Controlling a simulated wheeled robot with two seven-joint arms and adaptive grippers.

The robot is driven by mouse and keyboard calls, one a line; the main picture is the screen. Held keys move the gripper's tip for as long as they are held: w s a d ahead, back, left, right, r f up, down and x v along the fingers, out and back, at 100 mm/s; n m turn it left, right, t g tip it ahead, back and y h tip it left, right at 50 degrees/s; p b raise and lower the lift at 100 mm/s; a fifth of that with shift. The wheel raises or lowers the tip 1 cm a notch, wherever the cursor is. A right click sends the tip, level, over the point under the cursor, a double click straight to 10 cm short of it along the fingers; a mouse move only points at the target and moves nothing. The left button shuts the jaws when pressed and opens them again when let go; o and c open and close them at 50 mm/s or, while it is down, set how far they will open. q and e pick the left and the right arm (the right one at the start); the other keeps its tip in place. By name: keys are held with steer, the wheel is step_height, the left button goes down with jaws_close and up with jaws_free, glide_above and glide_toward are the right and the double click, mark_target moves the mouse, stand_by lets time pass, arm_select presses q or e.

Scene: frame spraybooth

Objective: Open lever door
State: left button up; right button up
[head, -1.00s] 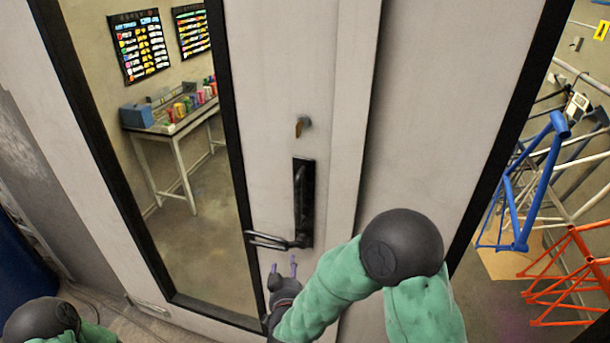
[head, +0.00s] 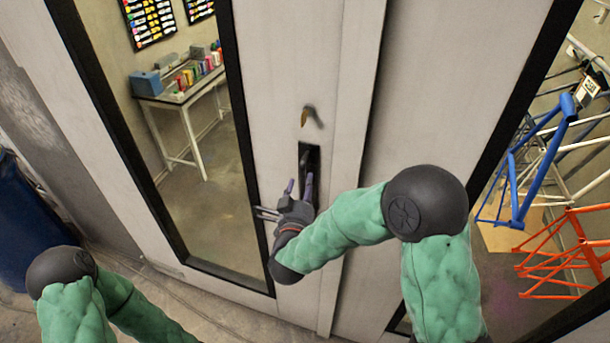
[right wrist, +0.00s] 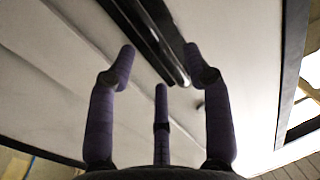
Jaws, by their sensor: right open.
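The door (head: 270,60) is a pale panel with a tall, black-framed window. Its black handle plate (head: 310,158) stands upright right of the window. The lever (head: 266,213) points left from the plate's lower end, with its middle hidden behind my right gripper. My right gripper (head: 299,184) is open, its purple fingers pointing up in front of the plate's lower part. In the right wrist view, the spread fingers (right wrist: 158,53) have the dark handle hardware (right wrist: 153,35) beyond and between their tips. I cannot tell whether they touch it. My left gripper is not in view.
A small brass lock piece (head: 306,117) sits above the plate. Through the left glass is a workbench (head: 185,90) with coloured containers. Through the right glass are a blue frame (head: 520,180) and an orange frame (head: 570,255). A dark blue object (head: 25,225) stands at far left.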

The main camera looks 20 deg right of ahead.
mark_target(304, 180)
steer(key=shift+p+x, duration=0.3)
steer(key=shift+x, duration=1.7)
jaws_close()
